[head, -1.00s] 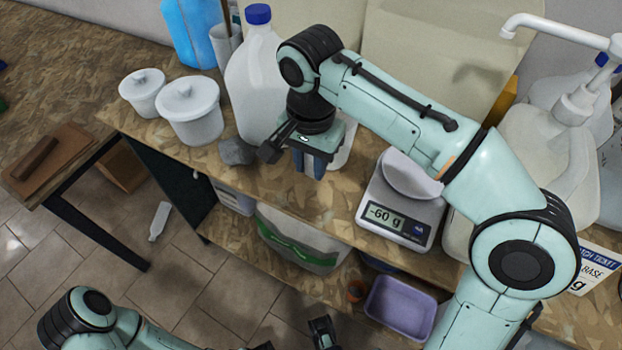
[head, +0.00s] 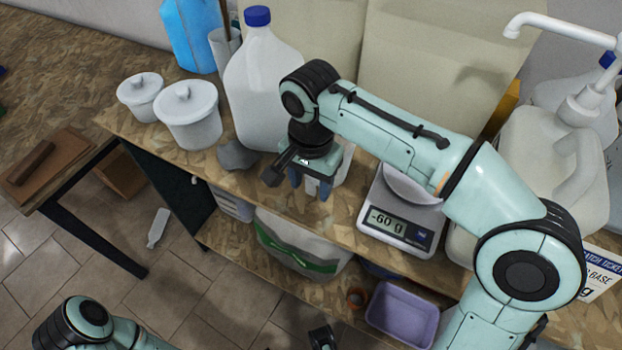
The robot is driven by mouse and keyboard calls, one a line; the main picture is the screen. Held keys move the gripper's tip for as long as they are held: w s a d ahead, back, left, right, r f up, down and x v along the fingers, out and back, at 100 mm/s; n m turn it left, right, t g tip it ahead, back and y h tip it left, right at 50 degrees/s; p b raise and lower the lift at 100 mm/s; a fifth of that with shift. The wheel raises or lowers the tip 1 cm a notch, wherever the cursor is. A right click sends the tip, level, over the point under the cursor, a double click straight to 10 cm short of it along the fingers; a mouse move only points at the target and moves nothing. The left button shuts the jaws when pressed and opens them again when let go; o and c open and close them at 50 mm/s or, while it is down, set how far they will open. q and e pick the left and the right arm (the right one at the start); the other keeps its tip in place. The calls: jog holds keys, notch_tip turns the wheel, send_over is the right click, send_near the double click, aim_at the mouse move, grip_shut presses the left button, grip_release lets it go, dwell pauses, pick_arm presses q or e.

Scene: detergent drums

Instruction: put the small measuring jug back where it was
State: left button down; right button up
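A small whitish vessel (head: 344,166), which looks like the measuring jug, stands on the speckled bench just behind my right gripper. The gripper and wrist hide most of it. My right gripper (head: 311,186) points down at the bench's front part, left of the scale. Its two blue-grey fingers are spread with a gap between them, and I see nothing held there. Whether a finger touches the vessel cannot be told. Only a dark part of my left gripper (head: 322,338) shows at the bottom edge; its fingers are mostly out of frame.
A scale (head: 398,226) reading -60 g, with a white pan, stands right of the gripper. A grey lump (head: 237,155), a white jug with blue cap (head: 262,80) and lidded tubs (head: 190,115) stand left. A purple tray (head: 402,314) lies below. A pump bottle (head: 560,150) stands right.

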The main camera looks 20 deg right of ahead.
notch_tip(320, 180, up, 12)
jog(key=p, duration=0.4)
jog(key=shift+r, duration=0.15)
dwell(0.5)
